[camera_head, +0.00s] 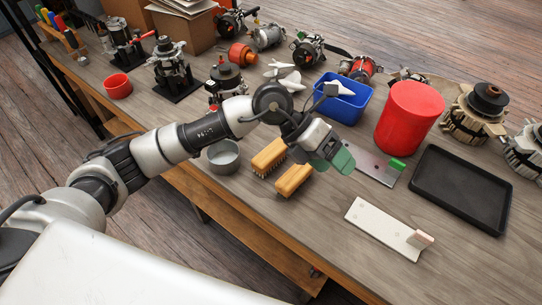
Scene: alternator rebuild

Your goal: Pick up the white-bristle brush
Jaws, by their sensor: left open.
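Two brushes with yellow-tan wooden backs lie side by side on the workbench, the rear brush (269,154) and the front brush (294,178). Their bristles face down and are mostly hidden, so I cannot tell which one is white-bristled. My left gripper (333,160) has green fingertips and is open. It is above the bench just right of the brushes, with nothing seen between its fingers. My right gripper is not in view.
A grey metal bowl (223,157) stands left of the brushes. A metal plate with a green block (376,167), a white plate with a pink block (378,226) and a black tray (461,188) lie to the right. A blue bin (343,104) and red cylinder (409,117) stand behind.

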